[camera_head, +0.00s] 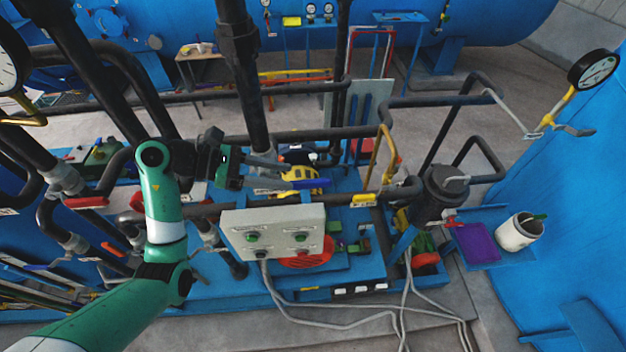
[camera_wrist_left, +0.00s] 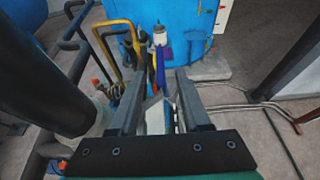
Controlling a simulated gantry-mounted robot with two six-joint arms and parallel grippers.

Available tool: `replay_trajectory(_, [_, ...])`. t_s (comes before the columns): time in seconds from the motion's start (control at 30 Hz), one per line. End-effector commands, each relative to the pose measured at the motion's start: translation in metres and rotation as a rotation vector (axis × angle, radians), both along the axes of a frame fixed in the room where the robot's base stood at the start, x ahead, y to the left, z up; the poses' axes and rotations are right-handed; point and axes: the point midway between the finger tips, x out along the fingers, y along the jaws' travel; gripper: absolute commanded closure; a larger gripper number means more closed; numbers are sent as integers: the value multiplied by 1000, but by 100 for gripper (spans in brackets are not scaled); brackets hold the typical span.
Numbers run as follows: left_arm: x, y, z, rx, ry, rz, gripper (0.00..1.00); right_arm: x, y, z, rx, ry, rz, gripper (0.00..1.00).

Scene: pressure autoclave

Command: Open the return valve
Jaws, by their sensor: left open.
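A valve with a blue lever handle (camera_head: 312,185) sits beside a yellow part (camera_head: 299,173) on the pipework in the middle of the head view. No label shows that tells whether it is the return valve. My left gripper (camera_head: 284,170) is open, with its fingers pointing right and their tips close to the yellow part and the lever. I cannot tell whether they touch. In the left wrist view, my gripper (camera_wrist_left: 159,82) has a clear gap between its fingers, and a blue upright piece, likely the lever, shows between the tips. My right gripper is not in view.
A grey control box (camera_head: 274,232) stands just below my gripper. A thick dark vertical pipe (camera_head: 246,90) rises behind it. A red-handled valve (camera_head: 85,203) is at the left. A black canister (camera_head: 440,195) and a white bucket (camera_head: 519,232) are at the right.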

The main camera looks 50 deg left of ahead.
Motion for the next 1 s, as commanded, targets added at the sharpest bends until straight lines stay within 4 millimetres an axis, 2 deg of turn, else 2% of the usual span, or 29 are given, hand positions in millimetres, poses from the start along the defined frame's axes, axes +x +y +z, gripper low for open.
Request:
replay_trajectory(0.03, [9, -9, -10, 0, -1, -6, 52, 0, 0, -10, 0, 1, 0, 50])
replay_trajectory(0.1, [21, -18, -16, 0, -2, -5, 52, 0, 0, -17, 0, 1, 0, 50])
replay_trajectory(0.3, [47, -38, -29, 1, -2, -3, 52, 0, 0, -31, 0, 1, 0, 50])
replay_trajectory(0.47, [55, -44, -30, 2, -2, -1, 52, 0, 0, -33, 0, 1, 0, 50])
replay_trajectory(0.67, [56, -44, -29, 2, -3, 0, 52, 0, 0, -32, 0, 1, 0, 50])
replay_trajectory(0.7, [56, -44, -29, 1, -2, 0, 54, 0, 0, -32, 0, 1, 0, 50])
replay_trajectory(0.93, [56, -44, -29, 1, -2, -1, 96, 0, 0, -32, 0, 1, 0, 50])
replay_trajectory(0.97, [56, -44, -29, 1, -2, -1, 100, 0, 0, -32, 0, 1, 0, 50])
replay_trajectory(1.0, [56, -44, -29, 1, -2, -1, 100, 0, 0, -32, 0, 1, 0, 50])
